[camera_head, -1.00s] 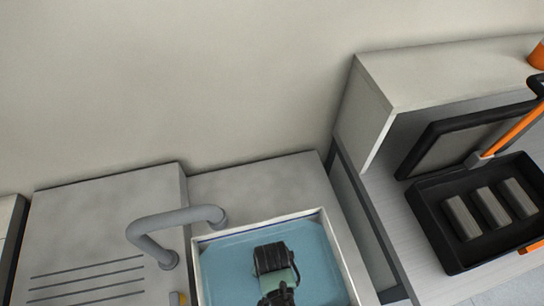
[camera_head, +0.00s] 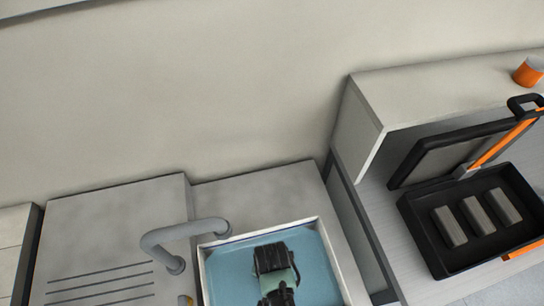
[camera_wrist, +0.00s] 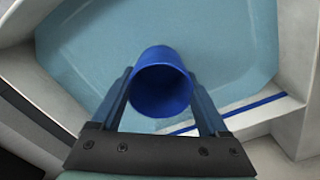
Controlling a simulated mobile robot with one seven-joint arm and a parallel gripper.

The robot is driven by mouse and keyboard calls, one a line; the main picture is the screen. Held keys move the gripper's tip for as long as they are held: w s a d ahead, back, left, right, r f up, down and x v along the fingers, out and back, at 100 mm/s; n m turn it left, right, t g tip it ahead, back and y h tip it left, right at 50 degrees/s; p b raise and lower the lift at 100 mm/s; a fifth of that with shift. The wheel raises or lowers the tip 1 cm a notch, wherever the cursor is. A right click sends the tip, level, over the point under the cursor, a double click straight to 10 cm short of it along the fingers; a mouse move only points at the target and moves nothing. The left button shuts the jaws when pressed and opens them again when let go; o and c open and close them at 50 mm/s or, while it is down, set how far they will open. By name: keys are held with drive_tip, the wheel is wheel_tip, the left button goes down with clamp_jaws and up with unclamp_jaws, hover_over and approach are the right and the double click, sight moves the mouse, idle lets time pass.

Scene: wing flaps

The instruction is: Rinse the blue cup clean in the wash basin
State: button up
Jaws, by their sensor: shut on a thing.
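The blue cup (camera_wrist: 161,82) is between the two fingers of my gripper (camera_wrist: 160,98) in the wrist view, with its open mouth toward the camera. My gripper is shut on it. The wash basin (camera_head: 322,252) has pale walls and light blue water (camera_wrist: 215,35). The cup is over or in the water; I cannot tell how deep it sits. In the head view my gripper (camera_head: 276,272) is over the basin and hides the cup. Whether the cup is dirty does not show.
A grey tap (camera_head: 185,238) arches at the basin's left, beside a grooved drainboard (camera_head: 100,270). An open black case (camera_head: 440,255) with grey blocks stands at the right, under a pale shelf (camera_head: 440,85) with an orange cup (camera_head: 528,72) on it.

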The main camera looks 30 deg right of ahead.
wheel_tip(320, 180, up, 8)
drive_tip(key=p, duration=0.8)
drive_tip(key=shift+r, duration=0.25)
